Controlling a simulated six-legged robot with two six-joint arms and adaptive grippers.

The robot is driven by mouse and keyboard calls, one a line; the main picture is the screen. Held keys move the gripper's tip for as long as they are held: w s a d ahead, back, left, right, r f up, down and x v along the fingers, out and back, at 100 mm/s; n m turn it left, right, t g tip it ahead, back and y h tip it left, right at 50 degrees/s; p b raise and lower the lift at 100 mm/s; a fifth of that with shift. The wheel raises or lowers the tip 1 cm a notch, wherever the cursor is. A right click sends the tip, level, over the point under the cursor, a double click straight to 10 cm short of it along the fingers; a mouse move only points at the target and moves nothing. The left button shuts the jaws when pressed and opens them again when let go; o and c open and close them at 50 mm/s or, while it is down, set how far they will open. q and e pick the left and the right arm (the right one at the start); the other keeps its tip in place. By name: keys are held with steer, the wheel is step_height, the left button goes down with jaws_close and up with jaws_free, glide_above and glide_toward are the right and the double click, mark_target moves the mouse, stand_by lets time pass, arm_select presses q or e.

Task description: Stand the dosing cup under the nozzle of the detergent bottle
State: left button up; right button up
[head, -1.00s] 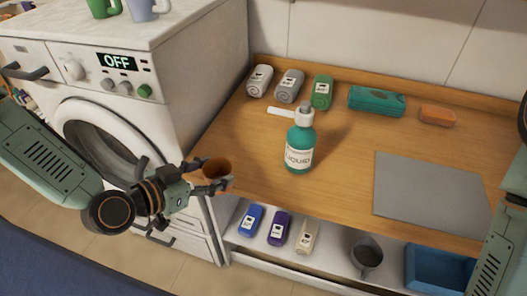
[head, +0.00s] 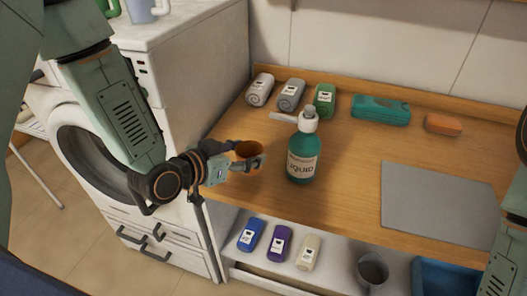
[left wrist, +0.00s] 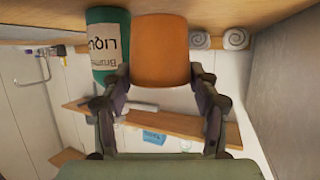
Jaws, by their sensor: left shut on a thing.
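The dosing cup (head: 248,147), small and orange-brown, is in my left gripper (head: 250,158), above the counter's left front part. It looks upright. In the left wrist view, which shows the scene upside down, the cup (left wrist: 160,50) sits between the two fingers (left wrist: 160,82). The teal detergent bottle (head: 303,160) stands upright on the counter, right of the cup and apart from it in the head view. Its white nozzle (head: 284,118) points left, beyond and higher in the picture than the cup. The bottle (left wrist: 108,50) also shows beside the cup in the wrist view. My right gripper is out of view.
A grey mat (head: 438,205) lies right. A washing machine (head: 190,95) stands left. Counter (head: 345,170) between bottle and mat is clear.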

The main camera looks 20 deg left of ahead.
mark_target(259, 153)
arm_select(q)
steer(key=w+d, duration=0.2)
steer(key=w, duration=0.1)
steer(key=w+d, duration=0.1)
steer(key=w, duration=0.1)
steer(key=shift+w, duration=0.4)
steer(key=shift+w+f, duration=0.1)
steer(key=shift+f, duration=0.15)
steer(key=shift+s+f, duration=0.2)
steer(key=shift+f, duration=1.15)
steer(key=shift+w+f, duration=0.15)
steer(key=shift+w, duration=0.05)
steer(key=shift+s+f, duration=0.1)
steer(key=shift+f, duration=0.05)
steer(key=o, duration=0.7)
steer(key=shift+s, duration=0.1)
steer(key=shift+c, duration=0.2)
